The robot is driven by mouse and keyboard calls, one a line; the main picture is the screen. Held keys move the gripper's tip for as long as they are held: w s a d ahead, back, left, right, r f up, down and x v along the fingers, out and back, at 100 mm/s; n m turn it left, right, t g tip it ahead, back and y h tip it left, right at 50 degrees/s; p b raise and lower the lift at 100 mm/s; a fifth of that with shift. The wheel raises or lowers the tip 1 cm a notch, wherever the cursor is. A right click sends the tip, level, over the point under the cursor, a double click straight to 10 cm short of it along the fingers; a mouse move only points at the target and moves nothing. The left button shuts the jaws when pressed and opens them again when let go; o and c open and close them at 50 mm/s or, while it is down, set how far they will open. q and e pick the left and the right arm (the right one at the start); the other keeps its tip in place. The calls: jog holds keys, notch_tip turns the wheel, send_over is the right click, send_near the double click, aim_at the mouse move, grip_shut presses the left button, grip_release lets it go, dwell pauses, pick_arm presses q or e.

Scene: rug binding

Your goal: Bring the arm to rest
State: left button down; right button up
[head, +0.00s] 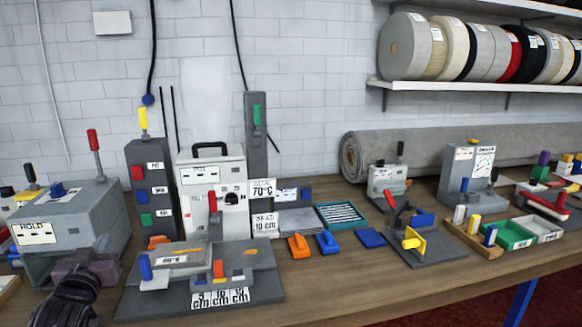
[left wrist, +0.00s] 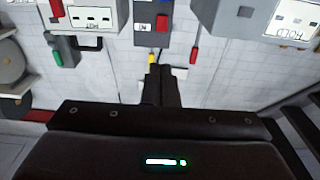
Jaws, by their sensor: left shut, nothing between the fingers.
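My left gripper (head: 88,266) is at the lower left of the head view, close in front of the grey HOLD machine (head: 80,213); I cannot tell whether they touch. In the left wrist view the dark fingers of my left gripper (left wrist: 160,84) are shut together with nothing between them. They point toward the white brick wall (left wrist: 215,80), and the view is turned over. My right gripper and right arm are not in view.
The wooden bench (head: 330,280) carries a grey base with cm labels (head: 240,283), a white machine with a black handle (head: 211,185), and a dark press with a yellow handle (head: 411,238). A rolled grey rug (head: 430,150) lies behind.

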pick_arm(q)
jog(key=s+d+f+m+g+h, duration=0.1)
jog(key=s+d+f+g, duration=0.25)
jog(key=d+f, duration=0.35)
jog(key=s+d+f+m+g+h, duration=0.1)
jog(key=s+d+f+g, duration=0.3)
jog(key=f, duration=0.6)
jog(key=s+d+f+m+g+h, duration=0.1)
jog(key=s+d+f+g, duration=0.2)
jog(key=s, duration=0.4)
jog(key=s+d+f+m+g+h, duration=0.1)
jog(key=s+d+f+g, duration=0.1)
jog(key=s+d, duration=0.35)
jog(key=s+d+f+g, duration=0.2)
jog(key=s+g, duration=0.1)
jog(key=s, duration=0.6)
notch_tip(320, 180, down, 28)
jog(key=s+a+f+g, duration=0.1)
jog(key=s+f, duration=0.9)
jog(key=s+a+f+g, duration=0.1)
jog(key=s+a+f, duration=0.1)
jog(key=s+f, duration=0.8)
jog(key=shift+s+a+f+m, duration=0.3)
jog(key=shift+s+m, duration=0.1)
jog(key=shift+s, duration=0.2)
